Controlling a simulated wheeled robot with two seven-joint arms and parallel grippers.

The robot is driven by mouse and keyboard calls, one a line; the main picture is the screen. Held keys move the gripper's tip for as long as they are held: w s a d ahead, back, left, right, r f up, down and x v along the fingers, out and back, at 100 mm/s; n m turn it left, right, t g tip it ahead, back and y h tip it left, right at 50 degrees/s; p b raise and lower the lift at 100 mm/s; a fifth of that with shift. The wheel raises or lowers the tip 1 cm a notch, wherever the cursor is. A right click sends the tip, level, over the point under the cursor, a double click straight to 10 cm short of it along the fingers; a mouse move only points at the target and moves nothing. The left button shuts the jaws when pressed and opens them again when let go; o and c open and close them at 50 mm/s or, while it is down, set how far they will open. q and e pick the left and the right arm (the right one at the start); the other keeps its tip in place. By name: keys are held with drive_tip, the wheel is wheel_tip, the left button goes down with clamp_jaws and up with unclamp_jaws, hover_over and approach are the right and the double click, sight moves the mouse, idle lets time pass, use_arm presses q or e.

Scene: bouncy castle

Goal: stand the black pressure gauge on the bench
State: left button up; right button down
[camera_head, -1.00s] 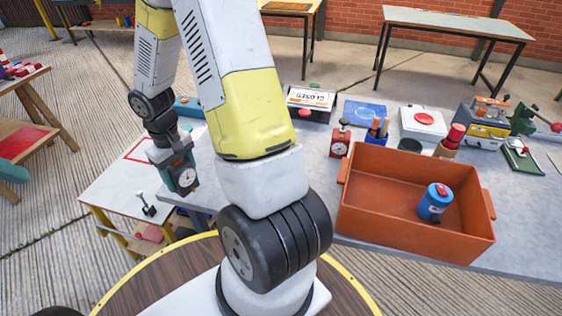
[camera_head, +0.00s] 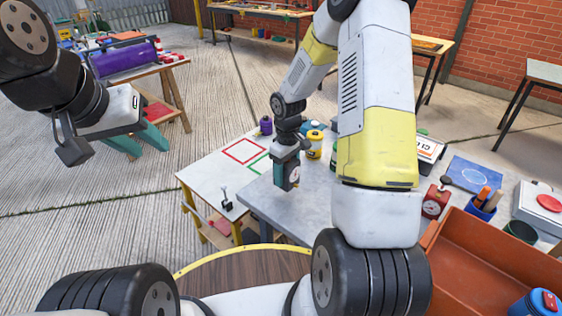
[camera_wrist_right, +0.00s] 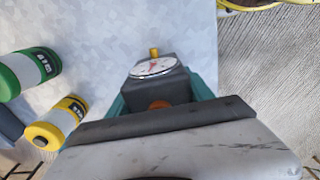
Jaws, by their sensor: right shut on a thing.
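The black pressure gauge (camera_head: 293,175) has a white dial and is held in my right gripper (camera_head: 285,166), near the left end of the grey bench (camera_head: 270,205). In the right wrist view the gauge (camera_wrist_right: 155,88) sits between the teal fingers, with its dial and a yellow tip pointing away from the wrist. The grey surface shows behind it; whether its base touches the bench is unclear. My left gripper (camera_head: 139,139) is at the left over the paving, its teal fingers apart and empty.
A white table with a red square outline (camera_head: 243,151) adjoins the bench at the left. A yellow canister (camera_head: 315,144) stands behind the gauge. A red gauge (camera_head: 436,200) and an orange crate (camera_head: 478,250) are to the right. The bench's near left part is bare.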

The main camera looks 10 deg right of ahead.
drive_tip(key=shift+w+d, duration=0.25)
drive_tip(key=shift+w, duration=0.25)
drive_tip(key=shift+w+d, duration=0.25)
drive_tip(key=shift+w, duration=0.2)
drive_tip(key=shift+w+d+f, duration=0.1)
drive_tip(key=shift+w+f, duration=0.1)
drive_tip(key=shift+f, duration=1.65)
drive_tip(key=shift+f, duration=0.15)
drive_tip(key=shift+c, duration=2)
unclamp_jaws()
